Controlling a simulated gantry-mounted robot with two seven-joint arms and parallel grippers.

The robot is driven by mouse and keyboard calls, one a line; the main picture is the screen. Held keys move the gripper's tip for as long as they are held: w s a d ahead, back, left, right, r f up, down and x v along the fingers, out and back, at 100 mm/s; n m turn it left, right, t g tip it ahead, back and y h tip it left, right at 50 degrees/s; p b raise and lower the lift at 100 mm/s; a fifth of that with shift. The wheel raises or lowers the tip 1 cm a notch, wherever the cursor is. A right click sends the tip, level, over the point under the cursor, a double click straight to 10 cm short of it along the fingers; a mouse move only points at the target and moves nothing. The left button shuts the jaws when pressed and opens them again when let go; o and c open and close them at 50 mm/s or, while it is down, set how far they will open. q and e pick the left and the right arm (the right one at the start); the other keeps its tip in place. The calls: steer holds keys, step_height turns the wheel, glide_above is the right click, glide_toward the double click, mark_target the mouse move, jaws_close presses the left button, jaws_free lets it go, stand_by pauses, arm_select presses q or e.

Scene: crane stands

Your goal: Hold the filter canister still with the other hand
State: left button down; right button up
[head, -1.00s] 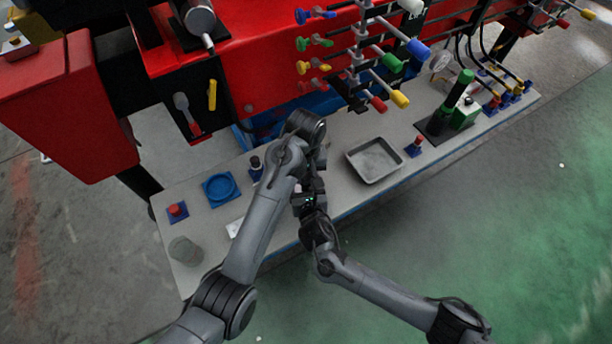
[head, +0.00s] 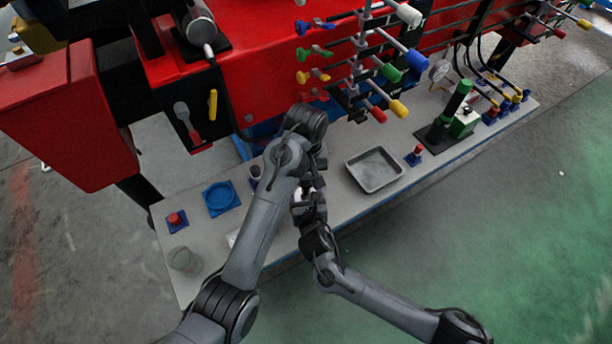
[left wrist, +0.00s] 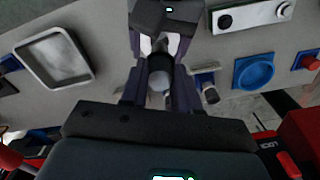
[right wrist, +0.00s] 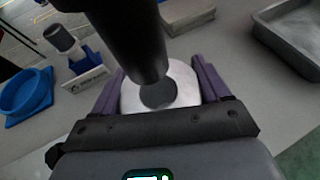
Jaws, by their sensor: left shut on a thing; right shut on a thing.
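The filter canister appears as a pale, round body (right wrist: 185,88) between the purple fingers of my right gripper (right wrist: 158,88) in the right wrist view; that gripper is shut on it. A dark cylindrical part (right wrist: 128,35) comes down from above and meets the canister's dark centre. In the left wrist view my left gripper (left wrist: 160,92) is shut on a dark part with a grey rounded end (left wrist: 158,82), beyond which the pale body shows. In the head view my left gripper (head: 316,178) and right gripper (head: 303,205) are close together over the bench, and my arms mostly hide the canister.
A green-handled device (head: 456,103) stands farther right. The red crane body with coloured levers (head: 385,70) rises behind.

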steer(key=o, duration=1.4)
steer(key=v, duration=1.2)
